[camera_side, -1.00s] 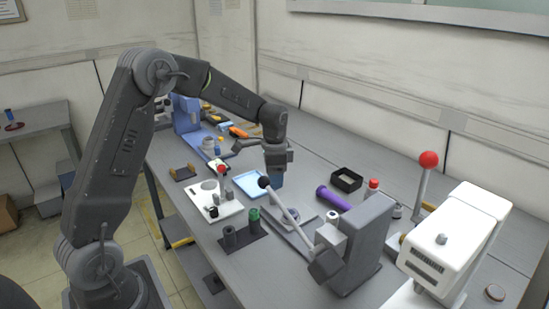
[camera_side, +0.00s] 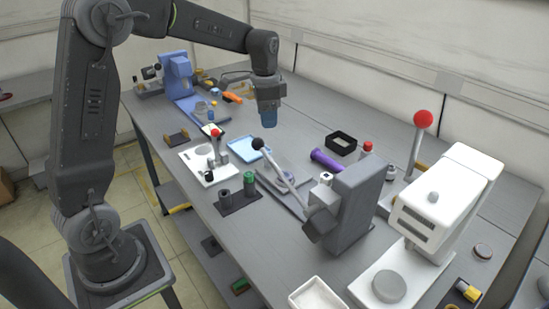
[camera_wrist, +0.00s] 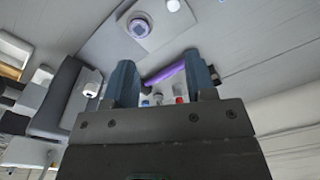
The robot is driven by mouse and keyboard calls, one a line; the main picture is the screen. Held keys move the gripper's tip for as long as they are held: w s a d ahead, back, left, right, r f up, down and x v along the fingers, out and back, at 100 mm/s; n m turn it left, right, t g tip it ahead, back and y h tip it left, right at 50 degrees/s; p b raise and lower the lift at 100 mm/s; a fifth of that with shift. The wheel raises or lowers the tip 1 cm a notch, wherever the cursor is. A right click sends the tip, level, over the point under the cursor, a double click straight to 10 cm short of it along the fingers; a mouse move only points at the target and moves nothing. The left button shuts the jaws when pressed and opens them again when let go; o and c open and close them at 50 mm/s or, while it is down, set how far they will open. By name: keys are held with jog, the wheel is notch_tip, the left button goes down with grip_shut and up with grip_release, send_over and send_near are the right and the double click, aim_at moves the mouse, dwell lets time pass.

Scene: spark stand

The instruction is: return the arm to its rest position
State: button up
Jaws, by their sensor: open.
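My gripper (camera_side: 269,116) hangs pointing down above the far middle of the workbench, clear of the things on it. My arm reaches over from the left with its elbow high. In the wrist view my gripper (camera_wrist: 160,76) shows two blue-grey fingers spread apart, with nothing held between them. Beyond the fingers a purple cylinder (camera_wrist: 166,73) lies on the bench; it also shows in the side view (camera_side: 329,161). No rest position is marked in the frames.
A grey press (camera_side: 350,204) with a black-knobbed lever stands nearer. A white press (camera_side: 445,205) with a red-knobbed lever stands right. A blue stand (camera_side: 180,78) is at the back left. The space around my gripper is clear.

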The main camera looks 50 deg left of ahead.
jog(key=s+d+r+n+t, duration=0.2)
jog(key=s+d+r, duration=0.45)
jog(key=s, duration=0.45)
jog(key=s+d+f+n+t, duration=0.1)
jog(key=s+d, duration=0.1)
jog(key=s, duration=0.4)
jog(key=s+d+n+t, duration=0.2)
jog(key=s+d, duration=0.1)
jog(key=s, duration=0.3)
jog(key=shift+s+d+f, duration=0.3)
jog(key=shift+d+f, duration=0.05)
